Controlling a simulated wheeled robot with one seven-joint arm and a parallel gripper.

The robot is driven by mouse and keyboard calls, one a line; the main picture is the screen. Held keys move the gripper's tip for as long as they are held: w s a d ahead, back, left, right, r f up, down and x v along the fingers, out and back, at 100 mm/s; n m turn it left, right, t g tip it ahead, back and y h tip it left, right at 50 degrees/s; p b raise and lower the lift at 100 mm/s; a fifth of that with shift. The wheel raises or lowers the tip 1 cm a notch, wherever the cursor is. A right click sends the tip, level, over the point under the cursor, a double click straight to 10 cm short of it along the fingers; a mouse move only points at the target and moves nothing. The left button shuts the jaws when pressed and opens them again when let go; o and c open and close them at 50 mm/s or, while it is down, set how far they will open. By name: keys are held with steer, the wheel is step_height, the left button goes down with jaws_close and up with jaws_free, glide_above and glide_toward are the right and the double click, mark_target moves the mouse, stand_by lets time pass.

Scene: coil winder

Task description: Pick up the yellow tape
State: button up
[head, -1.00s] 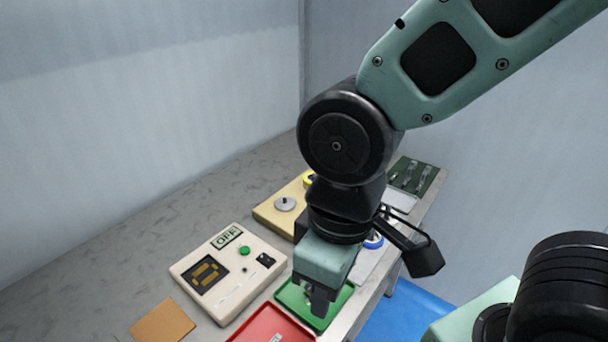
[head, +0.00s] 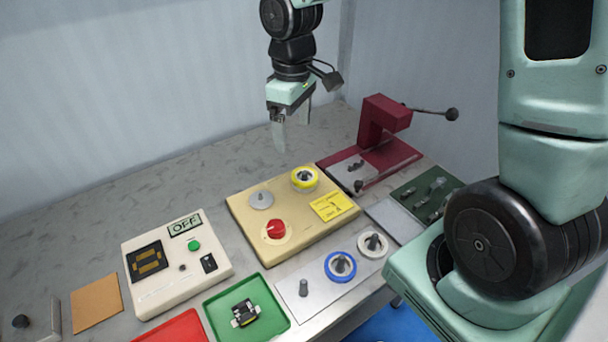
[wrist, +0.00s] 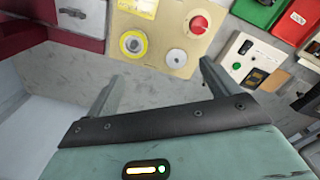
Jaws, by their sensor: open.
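The yellow tape (head: 304,179) is a yellow ring around a post on the back right of the beige panel (head: 241,205). In the wrist view the yellow tape (wrist: 133,44) lies beyond my fingers, a little left of the middle. My gripper (head: 279,135) is open and empty, raised above the table behind the panel and left of the tape. In the wrist view my gripper (wrist: 158,80) shows both fingers spread wide, with nothing between them.
A bare grey disc (head: 261,200) and a red knob (head: 276,229) share the panel. A dark red press (head: 378,125) with a lever stands right of the tape. Blue tape (head: 340,266) and white tape (head: 372,244) sit on a metal plate in front. The table behind the panel is clear.

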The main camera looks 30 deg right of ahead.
glide_above(306, 172)
steer(key=f, duration=0.8)
steer(key=f+p, duration=0.1)
steer(key=f, duration=0.2)
steer(key=shift+s+d+f, duration=0.15)
steer(key=shift+d+f, duration=0.25)
steer(key=shift+w+a+f+p, duration=0.1)
steer(key=shift+a+f+p, duration=0.1)
steer(key=shift+f, duration=0.85)
steer(key=shift+w+a+f+p, duration=0.1)
steer(key=shift+f+p, duration=0.15)
steer(key=shift+f, duration=0.85)
steer(key=shift+a+f+p, duration=0.15)
steer(key=shift+f+p, duration=0.05)
steer(key=shift+f, duration=0.85)
steer(key=c, duration=1.1)
